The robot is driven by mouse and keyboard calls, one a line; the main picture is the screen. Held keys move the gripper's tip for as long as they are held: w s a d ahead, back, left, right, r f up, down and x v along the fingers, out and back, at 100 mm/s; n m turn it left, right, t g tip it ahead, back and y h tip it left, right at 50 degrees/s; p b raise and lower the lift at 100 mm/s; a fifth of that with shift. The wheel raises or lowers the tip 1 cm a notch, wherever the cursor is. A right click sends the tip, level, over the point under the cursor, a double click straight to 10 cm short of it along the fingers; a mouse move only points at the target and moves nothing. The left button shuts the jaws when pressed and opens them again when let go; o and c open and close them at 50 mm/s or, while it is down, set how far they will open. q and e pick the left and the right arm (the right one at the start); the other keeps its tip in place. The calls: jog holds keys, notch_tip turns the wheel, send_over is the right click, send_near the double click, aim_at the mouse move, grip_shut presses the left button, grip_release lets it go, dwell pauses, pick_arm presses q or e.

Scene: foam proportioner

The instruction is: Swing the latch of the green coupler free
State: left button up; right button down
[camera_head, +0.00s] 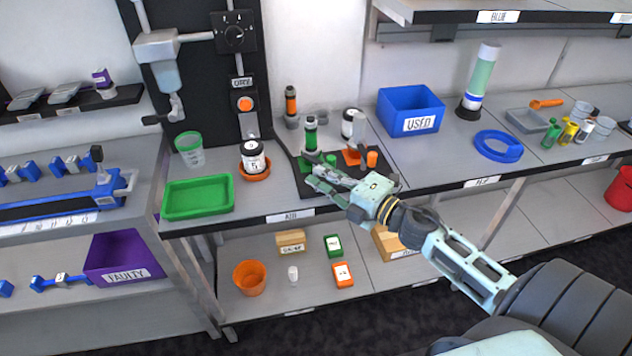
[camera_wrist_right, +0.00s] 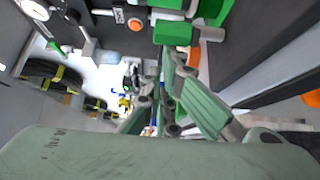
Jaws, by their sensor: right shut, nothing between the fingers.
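The green coupler (camera_head: 311,134) stands upright on the black mat (camera_head: 316,188) on the middle bench, with green and grey parts around its foot. My right gripper (camera_head: 312,174) reaches in from the right, just in front of the coupler's foot, and hides part of it. Its fingers are shut and empty. In the right wrist view, the fingers (camera_wrist_right: 166,62) point toward a green block (camera_wrist_right: 172,33) with grey rods beside it. I cannot tell whether they touch, and I cannot make out the latch clearly. My left gripper is not in view.
An orange coupler (camera_head: 354,157) and a white jar (camera_head: 348,122) stand right of the green coupler. A blue bin (camera_head: 410,108) is back right. Bench between bin and front edge is clear.

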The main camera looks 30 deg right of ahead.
jog(key=d+n+y+b, duration=0.1)
jog(key=n+g+y+b, duration=0.1)
jog(key=y, duration=0.1)
jog(key=shift+s+d+f+g+b, duration=0.1)
jog(key=shift+d+f+g+b, duration=0.15)
jog(key=shift+d+g+b, duration=0.1)
jog(key=shift+s+d+r+n+g+y+b, duration=0.1)
jog(key=shift+d+n+g+y+b, duration=0.35)
jog(key=shift+n+y, duration=0.45)
jog(key=shift+d+r, duration=0.2)
jog(key=shift+d, duration=0.7)
